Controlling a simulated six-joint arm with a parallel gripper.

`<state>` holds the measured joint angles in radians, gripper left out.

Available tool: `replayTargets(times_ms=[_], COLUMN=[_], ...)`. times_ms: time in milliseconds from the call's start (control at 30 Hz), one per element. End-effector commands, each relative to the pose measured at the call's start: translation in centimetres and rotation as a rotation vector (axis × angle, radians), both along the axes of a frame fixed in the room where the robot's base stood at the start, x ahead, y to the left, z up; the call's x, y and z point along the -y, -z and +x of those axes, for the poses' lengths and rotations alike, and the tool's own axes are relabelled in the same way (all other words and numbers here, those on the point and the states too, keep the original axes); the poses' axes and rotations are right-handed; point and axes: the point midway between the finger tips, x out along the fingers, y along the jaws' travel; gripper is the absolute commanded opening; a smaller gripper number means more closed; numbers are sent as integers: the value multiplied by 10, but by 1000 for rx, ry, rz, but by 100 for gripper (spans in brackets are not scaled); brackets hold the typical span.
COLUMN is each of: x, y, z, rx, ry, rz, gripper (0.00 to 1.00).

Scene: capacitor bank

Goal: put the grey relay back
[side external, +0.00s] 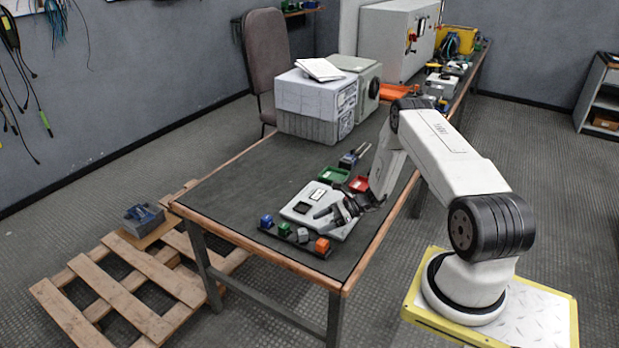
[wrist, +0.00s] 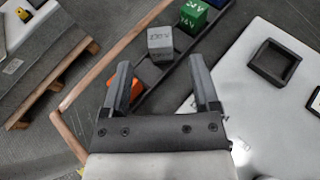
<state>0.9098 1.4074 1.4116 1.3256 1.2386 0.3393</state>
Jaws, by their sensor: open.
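The grey relay (wrist: 160,42) is a small cube with dark lettering on top, standing in a dark rack (wrist: 173,68). In the side view it is the grey block (side external: 302,235) between the green and orange ones. My gripper (wrist: 159,61) is open and empty; in the wrist view the relay shows just beyond and between its fingertips, not touching as far as I can see. In the side view my gripper (side external: 327,216) hangs over the white panel (side external: 340,232) near the rack. A black square socket frame (wrist: 274,62) on the panel looks empty.
An orange relay (wrist: 137,90) is partly hidden by my left finger; a green relay (wrist: 193,14) and a blue one (side external: 266,221) share the rack. Green (side external: 333,174) and red (side external: 359,184) trays lie behind the panel. The table's left part is clear.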

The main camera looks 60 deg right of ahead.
Motion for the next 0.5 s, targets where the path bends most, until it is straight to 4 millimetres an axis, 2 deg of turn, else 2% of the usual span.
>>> replayTargets(times_ms=[200,500], x=[26,47], y=[-15,-27], z=[-25,-46], rx=[0,0], ry=[3,1], rz=[0,0], gripper=[78,78])
